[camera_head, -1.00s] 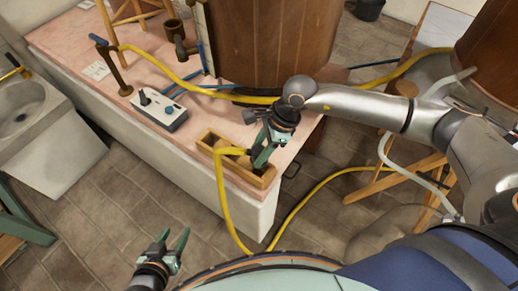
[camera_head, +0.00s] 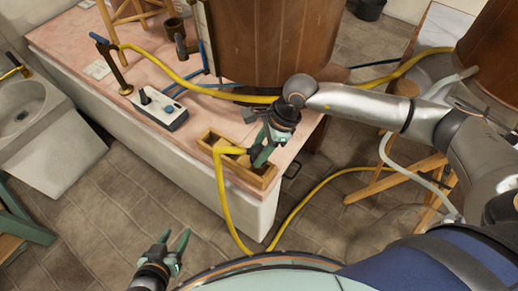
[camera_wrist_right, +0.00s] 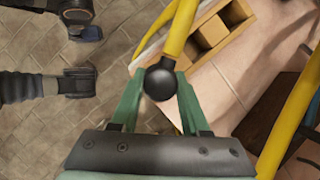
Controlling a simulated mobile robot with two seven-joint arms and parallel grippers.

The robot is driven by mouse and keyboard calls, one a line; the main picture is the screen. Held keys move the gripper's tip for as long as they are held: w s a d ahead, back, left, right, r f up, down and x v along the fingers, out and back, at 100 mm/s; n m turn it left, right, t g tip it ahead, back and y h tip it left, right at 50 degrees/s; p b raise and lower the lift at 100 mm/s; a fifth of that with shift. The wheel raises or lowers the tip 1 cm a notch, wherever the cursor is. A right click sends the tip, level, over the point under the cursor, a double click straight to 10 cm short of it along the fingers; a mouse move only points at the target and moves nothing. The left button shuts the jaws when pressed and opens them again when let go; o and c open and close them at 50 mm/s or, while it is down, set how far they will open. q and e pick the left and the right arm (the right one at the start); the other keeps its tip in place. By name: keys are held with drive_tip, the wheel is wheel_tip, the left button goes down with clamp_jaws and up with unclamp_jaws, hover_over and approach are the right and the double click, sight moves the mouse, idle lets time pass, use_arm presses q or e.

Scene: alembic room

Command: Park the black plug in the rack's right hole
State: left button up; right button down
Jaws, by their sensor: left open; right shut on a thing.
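The black plug (camera_wrist_right: 160,82) is a dark rounded end on a yellow hose, held between the green fingers of my right gripper (camera_wrist_right: 158,95) in the right wrist view. In the head view my right gripper (camera_head: 262,155) is over the wooden rack (camera_head: 212,137) at the bench corner, and its fingers hide part of the rack. The rack also shows beyond the plug in the right wrist view (camera_wrist_right: 228,22), with square openings. My left gripper (camera_head: 178,243) is open and empty, low over the floor.
A white control box (camera_head: 160,108) sits on the pink bench (camera_head: 75,50). A large wooden vat (camera_head: 270,45) stands behind the rack. The yellow hose (camera_head: 222,200) hangs over the bench edge to the floor. A stone sink (camera_head: 25,120) is at left.

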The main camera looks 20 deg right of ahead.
drive_tip(key=shift+f+b, duration=1.9)
drive_tip(key=shift+f, duration=0.05)
idle(2.5)
drive_tip(key=shift+f+b, duration=0.4)
drive_tip(key=shift+b, duration=0.1)
idle(1.3)
drive_tip(key=shift+c, duration=1.6)
unclamp_jaws()
drive_tip(key=shift+r, duration=0.1)
